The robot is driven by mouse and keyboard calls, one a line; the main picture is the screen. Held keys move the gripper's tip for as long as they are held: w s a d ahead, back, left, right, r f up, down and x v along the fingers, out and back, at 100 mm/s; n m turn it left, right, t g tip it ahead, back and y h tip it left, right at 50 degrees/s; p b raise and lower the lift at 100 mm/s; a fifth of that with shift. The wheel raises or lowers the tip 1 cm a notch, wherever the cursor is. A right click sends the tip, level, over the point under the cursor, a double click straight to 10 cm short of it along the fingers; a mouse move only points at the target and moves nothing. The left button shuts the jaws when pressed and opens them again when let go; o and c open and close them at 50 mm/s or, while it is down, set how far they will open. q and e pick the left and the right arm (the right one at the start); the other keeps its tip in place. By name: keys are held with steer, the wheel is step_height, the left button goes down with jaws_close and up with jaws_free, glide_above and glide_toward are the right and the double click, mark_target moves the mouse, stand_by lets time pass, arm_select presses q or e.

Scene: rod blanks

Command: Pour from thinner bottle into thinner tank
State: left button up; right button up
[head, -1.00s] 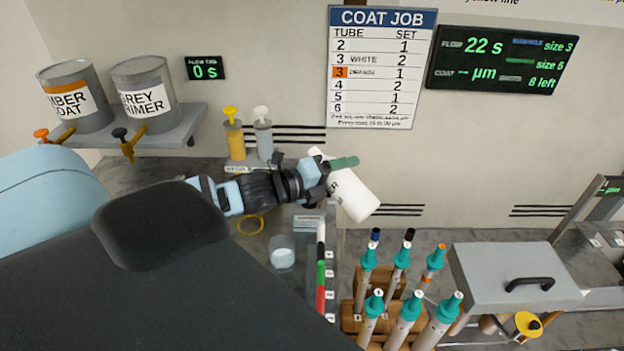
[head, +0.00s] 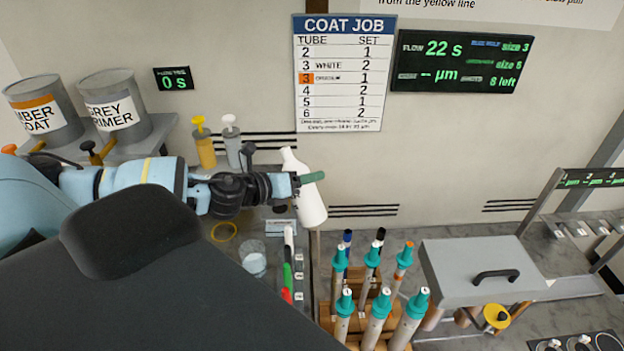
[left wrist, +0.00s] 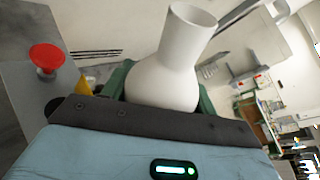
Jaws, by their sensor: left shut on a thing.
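The white thinner bottle (head: 306,205) is held off the counter by my left gripper (head: 306,178). The bottle is nearly upright, with its neck up and tipped a little to the left. In the left wrist view the bottle (left wrist: 165,80) stands between the green finger pads, its mouth open. My left gripper is shut on it. A clear cup (head: 253,264) with pale contents stands on the counter below my left arm. I cannot tell which vessel is the thinner tank. My right gripper is not in view.
Two paint cans, amber (head: 42,112) and grey (head: 114,108), stand on a shelf at left. Teal-topped tubes stand in a wooden rack (head: 327,318). A grey lidded box (head: 470,272) is to its right. Two pump bottles (head: 204,148) stand behind my arm.

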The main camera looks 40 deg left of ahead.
arm_select(q)
steer(key=shift+s+a+r, duration=0.1)
steer(key=shift+a, duration=0.1)
steer(key=shift+r, duration=0.1)
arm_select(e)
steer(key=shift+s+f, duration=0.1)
arm_select(q)
steer(key=shift+r+m+y+b, duration=0.3)
steer(key=shift+r+m+b, duration=0.2)
steer(key=shift+r, duration=0.25)
steer(key=shift+m+y, duration=0.5)
steer(key=shift+m, duration=0.3)
steer(key=shift+a+r+b, duration=0.15)
steer(key=shift+r+b, duration=0.6)
steer(key=shift+r, duration=1.4)
step_height(320, 180, up, 2)
steer(key=shift+r+m+b, duration=0.1)
steer(key=shift+m+b, duration=0.2)
steer(key=shift+m, duration=0.2)
steer(key=shift+a+r+m+y, duration=0.15)
steer(key=shift+r+m+y, duration=0.2)
steer(key=shift+r, duration=0.8)
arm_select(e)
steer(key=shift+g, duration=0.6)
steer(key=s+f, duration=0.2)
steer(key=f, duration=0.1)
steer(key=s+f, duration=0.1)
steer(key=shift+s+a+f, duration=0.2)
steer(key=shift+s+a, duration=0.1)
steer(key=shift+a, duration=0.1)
